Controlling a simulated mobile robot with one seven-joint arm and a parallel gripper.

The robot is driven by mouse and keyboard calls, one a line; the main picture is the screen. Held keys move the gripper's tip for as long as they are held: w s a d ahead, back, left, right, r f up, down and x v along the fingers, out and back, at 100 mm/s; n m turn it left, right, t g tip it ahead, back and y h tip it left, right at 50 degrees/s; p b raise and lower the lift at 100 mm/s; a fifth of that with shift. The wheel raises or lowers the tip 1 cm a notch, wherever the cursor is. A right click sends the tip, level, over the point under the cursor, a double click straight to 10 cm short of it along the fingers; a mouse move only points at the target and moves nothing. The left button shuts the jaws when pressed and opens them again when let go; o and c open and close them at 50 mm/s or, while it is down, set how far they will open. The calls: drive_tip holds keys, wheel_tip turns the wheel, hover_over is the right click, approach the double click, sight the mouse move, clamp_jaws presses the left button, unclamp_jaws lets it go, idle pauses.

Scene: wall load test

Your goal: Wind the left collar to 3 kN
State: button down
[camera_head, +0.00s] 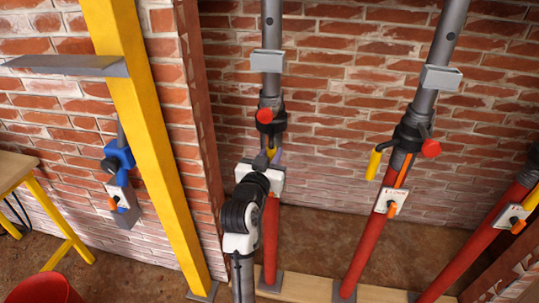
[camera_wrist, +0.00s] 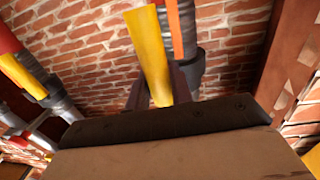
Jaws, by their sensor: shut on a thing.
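The left collar (camera_head: 272,122) is a dark ring on the left prop, with a red knob (camera_head: 264,115) on its near side. Its yellow handle (camera_head: 271,153) hangs below it, mostly hidden by my arm. My gripper (camera_head: 267,160) is just below the collar, shut on this handle. In the wrist view the yellow handle (camera_wrist: 148,45) passes between the fingers. The left prop has a red lower tube (camera_head: 271,235) and a grey upper tube (camera_head: 271,80). I cannot make out a load reading on it.
A middle prop (camera_head: 370,240) and a right prop (camera_head: 485,238) lean to the right. The middle one has a small white display (camera_head: 392,201), too small to read surely. A yellow post (camera_head: 150,130) and a red bucket (camera_head: 45,291) are at left. A brick wall is behind.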

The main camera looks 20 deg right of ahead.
drive_tip(key=shift+d, duration=0.1)
drive_tip(key=c, duration=1.3)
unclamp_jaws()
drive_tip(key=shift+c, duration=0.2)
drive_tip(key=shift+o, duration=0.3)
drive_tip(key=shift+s+a, duration=0.25)
drive_tip(key=shift+a, duration=0.1)
drive_tip(key=p+v, duration=0.4)
drive_tip(key=v, duration=0.9)
drive_tip(key=shift+p, duration=0.35)
